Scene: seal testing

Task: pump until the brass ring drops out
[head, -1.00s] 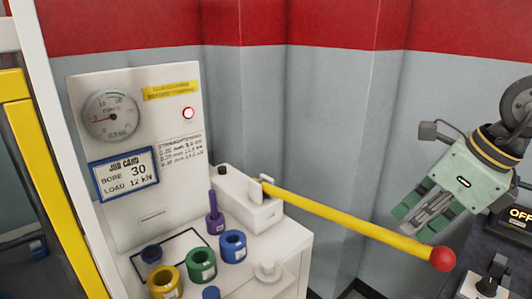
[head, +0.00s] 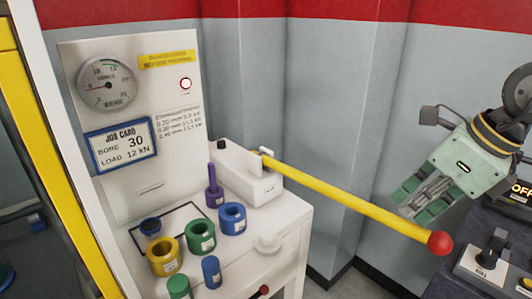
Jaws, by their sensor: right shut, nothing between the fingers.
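The pump is a white block (head: 262,186) on the bench with a long yellow lever (head: 345,202) that slopes down to the right and ends in a red ball (head: 440,243). My right gripper (head: 408,210) is shut and empty, just above and behind the lever's outer part; I cannot tell whether it touches it. No ring is seen dropping. The round pressure gauge (head: 107,84) has a needle that points roughly left. My left gripper is not in view.
A job card (head: 121,145) reads bore 30, load 12 kN. A lamp (head: 185,84) is on the white panel. Blue (head: 232,219), green (head: 201,234) and purple (head: 213,199) parts stand on the bench. A dark control box (head: 490,258) with a switch stands at right.

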